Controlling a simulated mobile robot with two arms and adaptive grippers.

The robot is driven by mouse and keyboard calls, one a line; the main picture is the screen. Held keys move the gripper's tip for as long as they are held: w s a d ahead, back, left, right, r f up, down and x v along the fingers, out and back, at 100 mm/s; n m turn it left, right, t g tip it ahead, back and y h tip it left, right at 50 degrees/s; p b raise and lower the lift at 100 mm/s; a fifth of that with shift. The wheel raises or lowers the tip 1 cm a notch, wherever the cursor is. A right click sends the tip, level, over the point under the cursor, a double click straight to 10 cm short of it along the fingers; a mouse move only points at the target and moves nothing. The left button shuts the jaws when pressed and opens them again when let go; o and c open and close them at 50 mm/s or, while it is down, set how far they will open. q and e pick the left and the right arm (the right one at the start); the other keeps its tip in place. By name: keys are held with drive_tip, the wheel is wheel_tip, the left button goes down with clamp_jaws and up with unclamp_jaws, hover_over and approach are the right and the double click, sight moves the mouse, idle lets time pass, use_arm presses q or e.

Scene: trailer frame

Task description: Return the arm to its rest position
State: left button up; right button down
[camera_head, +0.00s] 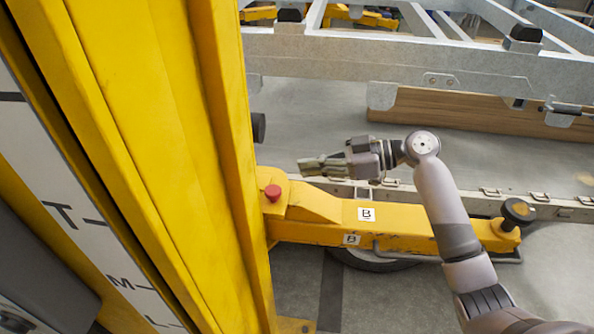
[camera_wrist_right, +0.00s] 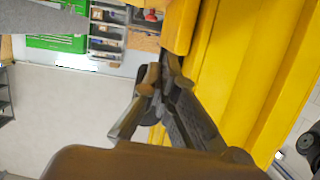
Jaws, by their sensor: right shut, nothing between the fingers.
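My right arm comes in from the lower right of the head view. Its gripper (camera_head: 312,166) points left, in front of the yellow column and above the yellow base beam. In the right wrist view the gripper's fingers (camera_wrist_right: 158,84) are together with nothing between them, and yellow metal fills the space behind and to the right. My left gripper does not show in either view.
A tall yellow column (camera_head: 180,140) fills the left side. A yellow beam (camera_head: 400,224) marked B, with a red knob (camera_head: 272,193) and a black knob (camera_head: 517,211), lies below the arm. A grey metal trailer frame (camera_head: 420,62) crosses the top. A wooden board (camera_head: 470,110) is beneath it.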

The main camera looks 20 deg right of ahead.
drive_tip(key=s+a+f+m+g+h, duration=0.1)
drive_tip(key=s+a+f+m+h, duration=0.2)
drive_tip(key=s+f, duration=0.6)
drive_tip(key=s+f+m+g+h, duration=0.15)
drive_tip(key=s+f+h, duration=0.25)
drive_tip(key=s+f, duration=0.55)
drive_tip(key=s+d+f+m+h, duration=0.2)
drive_tip(key=s+d+m+h, duration=0.15)
drive_tip(key=s, duration=0.25)
drive_tip(key=s+d+f+m+h, duration=0.2)
drive_tip(key=s+m+h, duration=0.15)
drive_tip(key=s, duration=0.25)
wheel_tip(320, 180, down, 28)
drive_tip(key=s, duration=0.1)
drive_tip(key=s+d+f+g, duration=0.2)
drive_tip(key=s+d+f, duration=0.1)
drive_tip(key=s+f, duration=1.1)
drive_tip(key=s, duration=0.2)
drive_tip(key=shift+s+f, duration=0.35)
drive_tip(key=shift+d+n, duration=0.1)
drive_tip(key=shift+n, duration=0.15)
